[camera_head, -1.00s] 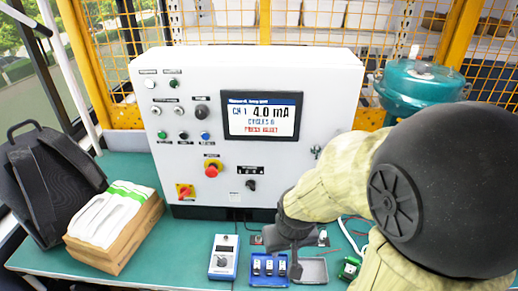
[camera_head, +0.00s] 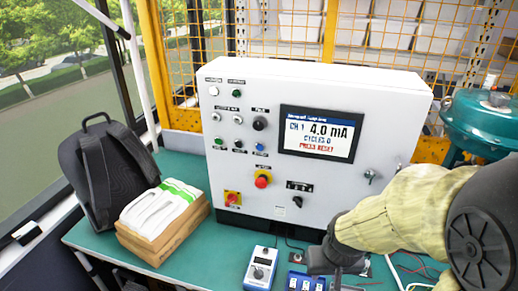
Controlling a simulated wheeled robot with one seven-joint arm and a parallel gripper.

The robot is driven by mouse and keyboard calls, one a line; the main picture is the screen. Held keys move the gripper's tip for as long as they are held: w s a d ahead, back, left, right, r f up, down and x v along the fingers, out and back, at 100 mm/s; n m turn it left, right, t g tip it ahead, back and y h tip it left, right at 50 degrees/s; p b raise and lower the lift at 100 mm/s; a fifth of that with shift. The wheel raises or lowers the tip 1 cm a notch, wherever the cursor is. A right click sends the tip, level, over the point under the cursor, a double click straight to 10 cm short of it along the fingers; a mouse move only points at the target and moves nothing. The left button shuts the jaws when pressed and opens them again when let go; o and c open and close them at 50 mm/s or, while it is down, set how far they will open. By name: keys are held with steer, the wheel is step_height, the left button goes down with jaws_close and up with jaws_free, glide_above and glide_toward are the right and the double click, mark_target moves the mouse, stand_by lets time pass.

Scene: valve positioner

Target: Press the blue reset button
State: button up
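The blue reset button (camera_head: 260,147) is a small round button on the front of the white control cabinet (camera_head: 385,110), in the row below the black knob and left of the screen. The screen (camera_head: 319,134) reads CH 1 4.0 mA, CYCLES and PRESS RESET. My gripper (camera_head: 318,268) is dark and low at the cabinet's front right, over the bench and well below and right of the button. It points down. Its fingers are too dark and small to tell whether they are open or shut. Nothing covers the button.
A red emergency stop (camera_head: 262,180), a red rotary switch (camera_head: 233,197) and a black selector (camera_head: 297,202) sit on the panel. A handheld meter (camera_head: 261,268) and blue tray (camera_head: 305,281) lie on the green bench.

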jaws_close()
stand_by(1.5)
